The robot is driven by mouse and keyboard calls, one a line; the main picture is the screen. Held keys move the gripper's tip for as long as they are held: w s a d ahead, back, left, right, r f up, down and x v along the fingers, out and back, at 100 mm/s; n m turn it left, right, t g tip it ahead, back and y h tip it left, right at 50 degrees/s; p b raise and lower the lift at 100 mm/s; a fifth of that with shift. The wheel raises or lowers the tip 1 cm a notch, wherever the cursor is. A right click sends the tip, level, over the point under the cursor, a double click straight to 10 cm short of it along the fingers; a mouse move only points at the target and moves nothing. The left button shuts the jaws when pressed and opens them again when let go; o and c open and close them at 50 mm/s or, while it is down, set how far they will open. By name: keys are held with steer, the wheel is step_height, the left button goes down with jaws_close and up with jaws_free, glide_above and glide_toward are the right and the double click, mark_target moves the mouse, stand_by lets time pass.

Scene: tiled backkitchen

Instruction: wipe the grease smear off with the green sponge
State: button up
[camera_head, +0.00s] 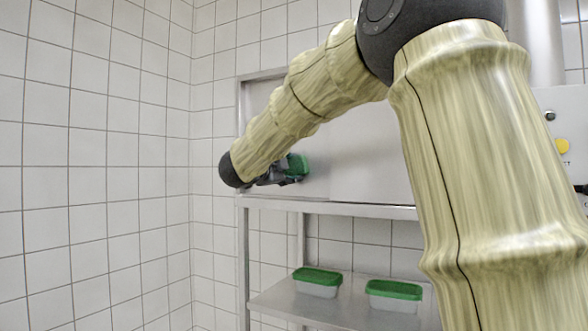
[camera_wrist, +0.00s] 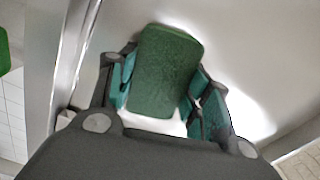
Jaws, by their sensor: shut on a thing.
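The green sponge (camera_head: 298,164) is at the end of my arm, in front of a bare metal panel (camera_head: 362,160). In the wrist view the sponge (camera_wrist: 166,72) is a dark green block between the two teal-padded fingers. My gripper (camera_head: 284,174) is shut on it, and the fingers (camera_wrist: 164,80) lie along its two sides. The sponge's far face is toward the panel; I cannot tell whether it touches. No grease smear can be made out in either view. My arm hides part of the panel in the head view.
Below the panel is a metal shelf (camera_head: 270,301) with two clear tubs with green lids, a left one (camera_head: 317,283) and a right one (camera_head: 394,294). A metal upright (camera_head: 242,250) stands at the panel's left, near a white tiled wall (camera_head: 100,150). A yellow button (camera_head: 562,146) is at the right.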

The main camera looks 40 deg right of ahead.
steer(key=w+a, duration=0.3)
steer(key=w, duration=0.4)
steer(key=shift+f, duration=0.15)
stand_by(0.7)
steer(key=b+v, duration=0.1)
steer(key=v, duration=0.5)
steer(key=shift+b, duration=0.3)
stand_by(0.5)
steer(key=shift+w, duration=0.1)
steer(key=shift+b+v, duration=0.35)
steer(key=shift+v, duration=1.15)
